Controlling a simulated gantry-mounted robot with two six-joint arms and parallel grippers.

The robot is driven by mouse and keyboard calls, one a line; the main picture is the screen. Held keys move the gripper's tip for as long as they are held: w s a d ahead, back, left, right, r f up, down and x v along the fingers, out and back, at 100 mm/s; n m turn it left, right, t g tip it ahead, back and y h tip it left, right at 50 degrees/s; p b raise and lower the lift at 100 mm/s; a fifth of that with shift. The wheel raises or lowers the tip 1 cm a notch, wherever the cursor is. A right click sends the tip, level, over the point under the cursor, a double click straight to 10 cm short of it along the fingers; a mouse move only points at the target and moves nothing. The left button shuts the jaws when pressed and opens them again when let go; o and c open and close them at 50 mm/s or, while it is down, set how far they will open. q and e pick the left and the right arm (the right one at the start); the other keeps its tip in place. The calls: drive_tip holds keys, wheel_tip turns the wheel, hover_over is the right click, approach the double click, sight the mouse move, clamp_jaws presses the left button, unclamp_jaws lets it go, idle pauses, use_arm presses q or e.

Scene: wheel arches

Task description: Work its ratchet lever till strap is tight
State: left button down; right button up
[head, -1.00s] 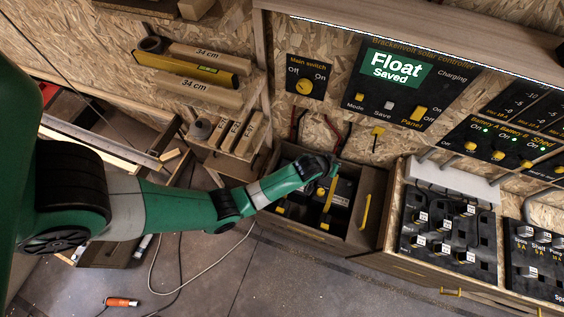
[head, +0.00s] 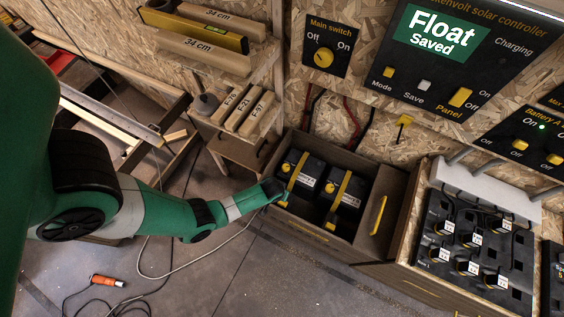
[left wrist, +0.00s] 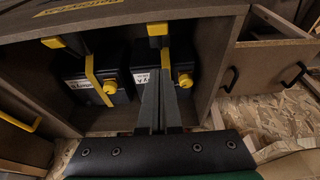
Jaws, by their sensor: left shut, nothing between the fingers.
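Two dark batteries stand side by side in an open wooden box, the left battery (head: 311,168) and the right battery (head: 352,187). Each has a yellow strap over it, the left strap (head: 297,172) and the right strap (head: 340,190). In the left wrist view, a yellow-ended dark piece (left wrist: 158,29), seemingly a ratchet lever, sits by the nearer strap (left wrist: 165,58); a similar piece (left wrist: 53,42) is by the other strap (left wrist: 91,72). My left gripper (head: 282,193) is shut and empty at the left battery's front end, its fingertips (left wrist: 159,84) close below the nearer lever. Contact is unclear. My right gripper is out of view.
The wooden box's front wall (head: 305,232) stands close to my gripper. A yellow handle (head: 378,215) is on the panel at the right. A fuse panel (head: 470,240) is further right. Bare floor (head: 270,280) lies in front.

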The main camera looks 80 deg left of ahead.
use_arm(q)
drive_tip(key=b, duration=1)
hover_over(282, 203)
drive_tip(key=w+a, duration=0.1)
wheel_tip(282, 203, down, 10)
drive_tip(key=shift+w+a+r, duration=0.1)
drive_tip(key=f, duration=0.1)
drive_tip(key=b, duration=0.1)
drive_tip(key=d+f, duration=0.1)
drive_tip(key=shift+s+f, duration=0.35)
drive_tip(key=shift+s, duration=0.05)
drive_tip(key=shift+s+d+f+b, duration=0.1)
drive_tip(key=shift+s+f+b, duration=0.1)
drive_tip(key=shift+b, duration=0.1)
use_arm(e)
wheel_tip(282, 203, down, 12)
